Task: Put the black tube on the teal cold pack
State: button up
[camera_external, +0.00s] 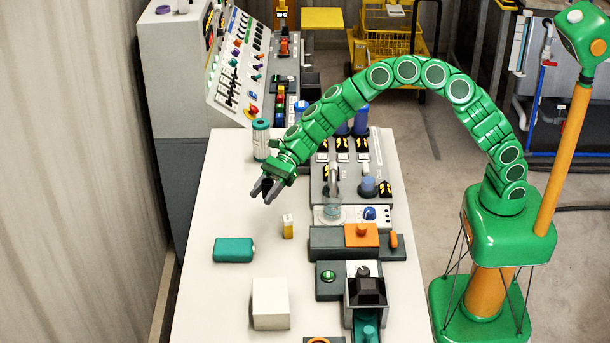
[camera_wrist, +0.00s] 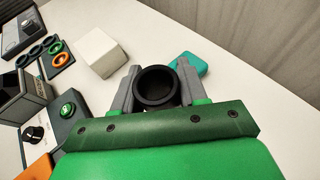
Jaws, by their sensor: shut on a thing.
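My gripper (camera_external: 268,191) is above the white table, shut on the black tube. In the wrist view the black tube (camera_wrist: 155,87) shows as a round open ring between the two grey fingers of my gripper (camera_wrist: 157,88). In the external view the tube is a small dark shape (camera_external: 267,184) between the fingers. The teal cold pack (camera_external: 233,250) lies flat on the table, in front of and left of my gripper, apart from it. In the wrist view the cold pack (camera_wrist: 188,63) shows beyond the tube, partly hidden by the tube and the right finger.
A white block (camera_external: 270,304) stands right of and nearer than the cold pack. A small yellow and white bottle (camera_external: 288,227) stands near my gripper. A teal-capped cylinder (camera_external: 261,140) stands behind it. Control panels (camera_external: 350,170) line the right side. The table's left part is clear.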

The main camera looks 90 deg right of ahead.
jog(key=s+a+r, duration=0.2)
jog(key=s+a, duration=0.1)
jog(key=a, duration=0.2)
send_over(230, 249)
jog(key=s, duration=0.1)
jog(key=f, duration=0.8)
jog(key=shift+s+d+f, duration=0.15)
jog(key=shift+d+f, duration=0.1)
jog(key=shift+w+a+f, duration=0.15)
jog(key=shift+w+f, duration=0.25)
jog(key=shift+w, duration=0.1)
jog(key=shift+w+a+f, duration=0.1)
jog(key=shift+w+f, duration=0.15)
jog(key=shift+f, duration=1.6)
jog(key=shift+f, duration=0.1)
jog(key=o, duration=1.2)
